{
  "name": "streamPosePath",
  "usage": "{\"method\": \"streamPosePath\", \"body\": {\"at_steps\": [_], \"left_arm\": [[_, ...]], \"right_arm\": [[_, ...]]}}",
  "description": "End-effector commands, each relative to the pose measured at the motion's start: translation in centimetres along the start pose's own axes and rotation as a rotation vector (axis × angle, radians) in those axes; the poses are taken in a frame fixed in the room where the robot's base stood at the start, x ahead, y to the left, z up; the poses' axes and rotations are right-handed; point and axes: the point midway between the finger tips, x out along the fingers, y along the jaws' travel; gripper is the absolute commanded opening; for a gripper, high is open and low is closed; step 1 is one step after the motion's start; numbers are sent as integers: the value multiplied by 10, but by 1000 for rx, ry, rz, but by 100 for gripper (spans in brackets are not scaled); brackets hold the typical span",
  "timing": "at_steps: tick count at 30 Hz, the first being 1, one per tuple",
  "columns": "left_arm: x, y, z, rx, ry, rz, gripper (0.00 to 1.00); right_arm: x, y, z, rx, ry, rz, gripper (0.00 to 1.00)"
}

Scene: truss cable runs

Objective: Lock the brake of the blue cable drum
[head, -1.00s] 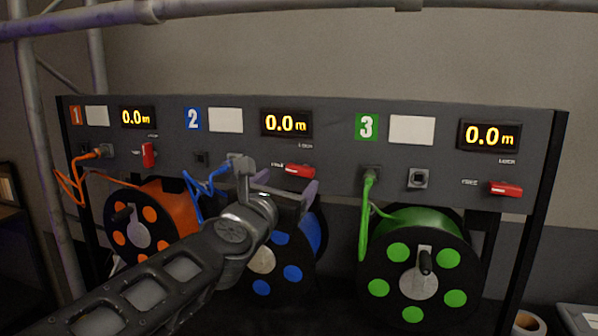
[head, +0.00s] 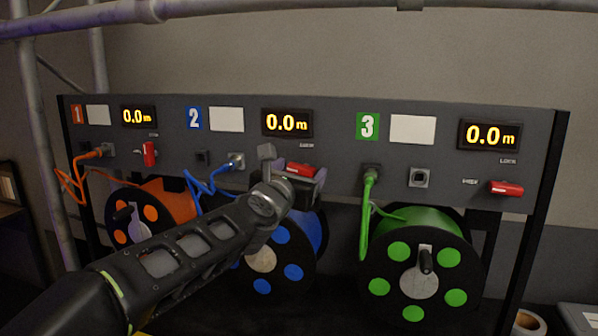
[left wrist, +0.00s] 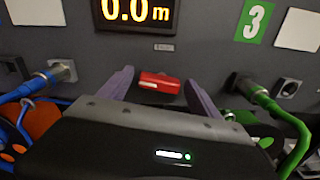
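The blue cable drum (head: 282,237) sits below the panel section marked 2 (head: 193,119), partly hidden behind my left arm. Its brake is a red lever (head: 300,169), lying about sideways below the LOCK label; it also shows in the left wrist view as the red lever (left wrist: 159,82). My left gripper (head: 293,167) is open in front of this lever. In the left wrist view its two fingers stand apart, one on each side of the lever, with gaps between. Whether the fingertips reach as deep as the lever is unclear. My right gripper is not in view.
The orange drum (head: 168,204) has its red lever (head: 149,154) upright. The green drum (head: 425,225) has its lever (head: 506,188) sideways. A blue plug (head: 237,161) with its cable is left of my gripper, and a green plug (head: 371,173) is to the right.

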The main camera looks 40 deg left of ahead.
Motion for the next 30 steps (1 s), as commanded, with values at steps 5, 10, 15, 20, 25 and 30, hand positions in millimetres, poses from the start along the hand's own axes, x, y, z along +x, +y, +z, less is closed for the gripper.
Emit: {"method": "streamPosePath", "body": {"at_steps": [5, 10, 15, 20, 25, 30], "left_arm": [[0, 0, 0, 0, 0, 0, 58], [0, 0, 0, 0, 0, 0, 44], [0, 0, 0, 0, 0, 0, 30], [0, 0, 0, 0, 0, -1, 17], [0, 0, 0, 2, 0, -1, 14], [0, 0, 0, 24, 1, -1, 14]], "right_arm": [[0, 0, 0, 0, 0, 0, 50], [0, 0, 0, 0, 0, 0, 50], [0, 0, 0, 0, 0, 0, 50], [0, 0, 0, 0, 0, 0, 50], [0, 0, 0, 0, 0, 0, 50], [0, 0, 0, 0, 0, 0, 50]]}}
